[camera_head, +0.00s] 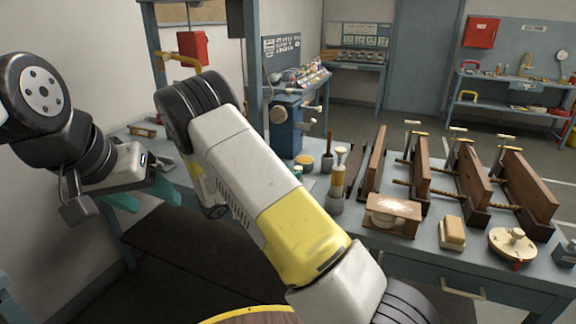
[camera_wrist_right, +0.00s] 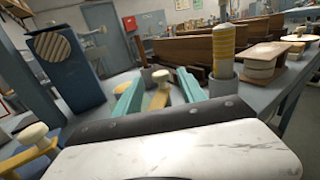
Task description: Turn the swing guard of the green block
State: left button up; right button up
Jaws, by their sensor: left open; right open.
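I cannot make out a green block in either view, so its swing guard is not seen for certain. My left gripper (camera_head: 143,195) is open and empty at the left of the head view, its teal fingers apart above the dark floor area. My right gripper (camera_wrist_right: 158,93) is open in the right wrist view. A pale knob on a yellow arm (camera_wrist_right: 33,138) is at lower left in the wrist view.
A blue post (camera_head: 287,134) stands at the table's back. A yellow-banded cylinder in a grey holder (camera_head: 337,185) stands right of my right arm, and also shows in the wrist view (camera_wrist_right: 222,55). Wooden clamped boards (camera_head: 420,170) and small blocks fill the table's right.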

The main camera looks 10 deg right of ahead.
aim_at(295, 169)
jog(key=shift+x, duration=2.35)
jog(key=shift+c, duration=0.5)
grip_shut()
